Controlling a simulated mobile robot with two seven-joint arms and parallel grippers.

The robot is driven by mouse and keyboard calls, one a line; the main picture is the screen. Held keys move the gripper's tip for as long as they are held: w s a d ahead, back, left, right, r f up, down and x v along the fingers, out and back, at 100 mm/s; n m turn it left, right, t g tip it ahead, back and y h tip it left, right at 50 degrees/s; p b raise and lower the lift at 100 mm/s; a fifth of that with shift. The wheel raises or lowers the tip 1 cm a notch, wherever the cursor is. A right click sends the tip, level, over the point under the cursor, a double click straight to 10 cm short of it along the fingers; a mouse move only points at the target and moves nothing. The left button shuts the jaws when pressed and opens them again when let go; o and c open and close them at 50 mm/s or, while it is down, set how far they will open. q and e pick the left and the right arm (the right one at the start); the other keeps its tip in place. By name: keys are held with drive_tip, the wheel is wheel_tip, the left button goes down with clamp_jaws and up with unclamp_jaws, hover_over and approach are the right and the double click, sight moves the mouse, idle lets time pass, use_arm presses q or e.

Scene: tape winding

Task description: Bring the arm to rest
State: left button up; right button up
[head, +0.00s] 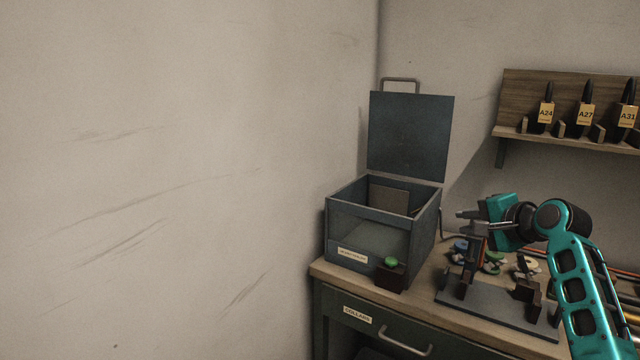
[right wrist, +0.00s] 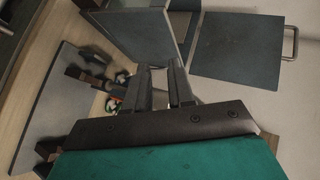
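My right arm, teal and black, comes in from the lower right in the head view. Its gripper (head: 466,217) hangs above the workbench, to the right of the open grey metal box (head: 352,225). In the right wrist view the two dark fingers (right wrist: 160,76) stand apart with nothing visible between them. My left gripper is not in view.
The workbench (head: 410,304) carries a grey plate with dark uprights (head: 475,302), several small coloured pieces and a green-topped button block (head: 390,275). The box lid (head: 410,135) stands raised. A wooden shelf (head: 515,90) with tagged tools hangs at right. Walls bound the corner.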

drive_tip(key=s+a+f+n+h, duration=0.15)
drive_tip(key=s+f, duration=0.25)
drive_tip(key=f, duration=0.4)
drive_tip(key=s+a+f+n+g, duration=0.1)
drive_tip(key=s+f+n, duration=0.25)
drive_tip(key=f, duration=0.35)
drive_tip(key=s+a+f+n+h, duration=0.1)
drive_tip(key=s+a+f+n, duration=0.1)
drive_tip(key=s+f, duration=0.45)
drive_tip(key=s+a+f+n, duration=0.2)
drive_tip(key=s+f, duration=0.1)
drive_tip(key=s, duration=0.4)
drive_tip(key=s+a+f+n, duration=0.3)
drive_tip(key=s+f, duration=0.1)
drive_tip(key=s, duration=0.4)
drive_tip(key=s+a+f+n, duration=0.3)
drive_tip(key=s, duration=0.4)
drive_tip(key=shift+s+f, duration=0.25)
drive_tip(key=shift+f, duration=0.05)
